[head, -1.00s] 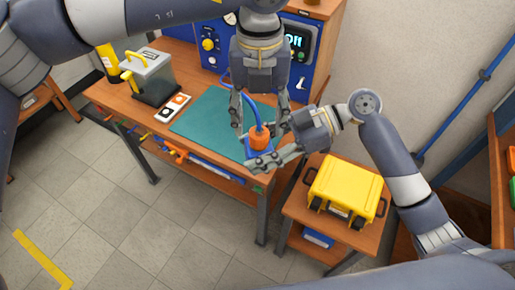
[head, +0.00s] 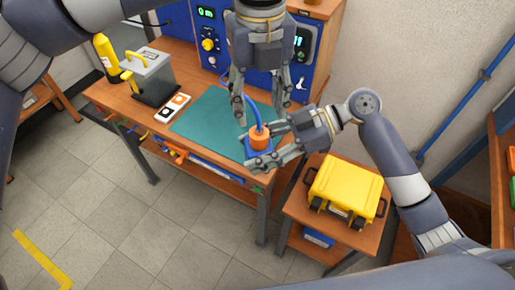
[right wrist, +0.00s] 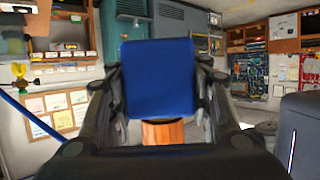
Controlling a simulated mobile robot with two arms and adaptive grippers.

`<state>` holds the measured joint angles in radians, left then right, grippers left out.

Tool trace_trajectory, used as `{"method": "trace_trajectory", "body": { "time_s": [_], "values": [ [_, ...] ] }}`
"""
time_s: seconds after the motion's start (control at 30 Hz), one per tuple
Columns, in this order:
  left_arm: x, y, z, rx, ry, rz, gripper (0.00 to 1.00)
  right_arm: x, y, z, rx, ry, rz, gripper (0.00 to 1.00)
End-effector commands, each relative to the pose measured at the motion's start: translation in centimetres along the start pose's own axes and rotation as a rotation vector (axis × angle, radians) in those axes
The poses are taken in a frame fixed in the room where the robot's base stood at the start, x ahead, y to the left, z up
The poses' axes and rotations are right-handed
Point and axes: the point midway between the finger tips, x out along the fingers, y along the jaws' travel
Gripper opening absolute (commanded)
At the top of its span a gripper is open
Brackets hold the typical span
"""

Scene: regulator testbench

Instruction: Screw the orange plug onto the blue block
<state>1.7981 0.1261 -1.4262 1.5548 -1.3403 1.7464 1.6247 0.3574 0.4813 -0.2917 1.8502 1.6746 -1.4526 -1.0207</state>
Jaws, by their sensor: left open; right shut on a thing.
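The orange plug (head: 259,138) sits upright against the blue block (head: 250,153), with a blue hose rising from its top. My right gripper (head: 257,148) comes in from the right and is shut on the blue block, near the table's front edge. In the right wrist view the blue block (right wrist: 158,80) fills the space between the fingers, and the orange plug (right wrist: 162,132) shows at its lower side. How far the plug is threaded cannot be told. My left gripper (head: 262,112) is open and empty just above the plug, its fingers apart from it.
A teal mat (head: 205,122) covers the table's middle. A grey box with a yellow handle (head: 150,75) and a small switch panel (head: 172,108) lie left. A blue instrument panel (head: 212,62) stands behind. A yellow case (head: 345,188) is on the side table at right.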

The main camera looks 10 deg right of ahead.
Motion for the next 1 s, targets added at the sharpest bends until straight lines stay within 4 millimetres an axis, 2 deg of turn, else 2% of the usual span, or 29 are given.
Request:
{"method": "trace_trajectory", "body": {
  "time_s": [0.13, 0.23, 0.5, 0.7, 1.0],
  "values": [
    [0.3, 0.0, 0.0, 0.001, 0.000, 0.001, 0.48, 0.0, 0.0, -0.1, -0.001, 0.002, 0.001, 0.00],
    [1.2, 0.0, 0.0, 0.002, 0.002, 0.001, 0.48, 0.0, 0.0, -0.1, -0.001, 0.002, 0.001, 0.00],
    [5.3, 0.0, 0.0, 0.001, 0.002, 0.001, 0.48, 0.0, 0.0, -0.1, -0.001, 0.002, 0.001, 0.00],
    [7.5, 0.0, 0.0, 0.002, 0.001, 0.000, 0.48, 0.0, 0.0, -0.1, -0.001, 0.002, 0.001, 0.00],
    [8.1, 0.0, 0.0, 0.001, 0.000, 0.000, 0.48, 0.0, 0.0, -0.1, -0.001, 0.002, 0.001, 0.00]
  ]
}}
